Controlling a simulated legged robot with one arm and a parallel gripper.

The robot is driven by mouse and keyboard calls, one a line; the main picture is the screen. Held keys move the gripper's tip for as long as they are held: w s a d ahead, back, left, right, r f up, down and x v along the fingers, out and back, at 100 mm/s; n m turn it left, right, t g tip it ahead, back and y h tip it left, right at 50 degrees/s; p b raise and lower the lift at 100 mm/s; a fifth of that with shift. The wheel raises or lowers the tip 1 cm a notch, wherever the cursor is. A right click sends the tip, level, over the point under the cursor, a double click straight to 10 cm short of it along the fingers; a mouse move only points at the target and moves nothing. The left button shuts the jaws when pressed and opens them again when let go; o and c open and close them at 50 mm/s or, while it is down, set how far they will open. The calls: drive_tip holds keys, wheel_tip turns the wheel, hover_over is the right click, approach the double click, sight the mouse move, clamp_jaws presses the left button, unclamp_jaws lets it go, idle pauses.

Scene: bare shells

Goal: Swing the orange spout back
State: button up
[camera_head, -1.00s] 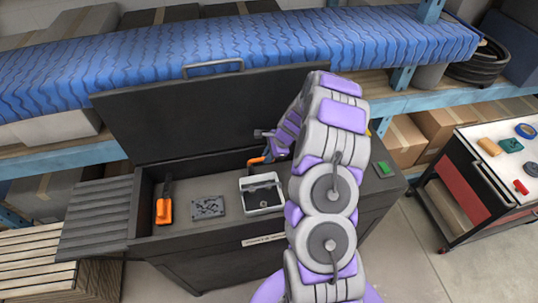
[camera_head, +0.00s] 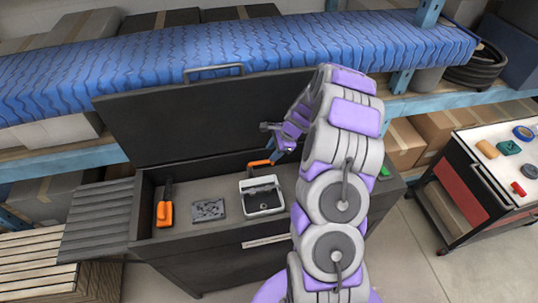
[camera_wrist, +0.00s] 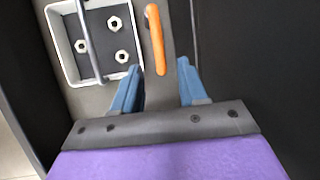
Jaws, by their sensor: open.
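The orange spout (camera_head: 260,163) stands at the back of the open bench box, just behind the white tray, partly hidden by my arm in the head view. In the wrist view the spout (camera_wrist: 156,38) is a curved orange bar, ahead of my gripper and roughly in line with the gap between its fingers.
The white tray (camera_wrist: 55,65) holds nuts, with a dark bar across it. A grey plate (camera_head: 208,210) and an orange-handled tool (camera_head: 165,212) lie to its left. The raised dark lid (camera_head: 200,115) stands behind. A cart (camera_head: 500,150) is at the right.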

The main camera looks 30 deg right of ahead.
drive_tip(key=p+v, duration=0.1)
drive_tip(key=v, duration=1)
drive_tip(key=shift+r, duration=0.35)
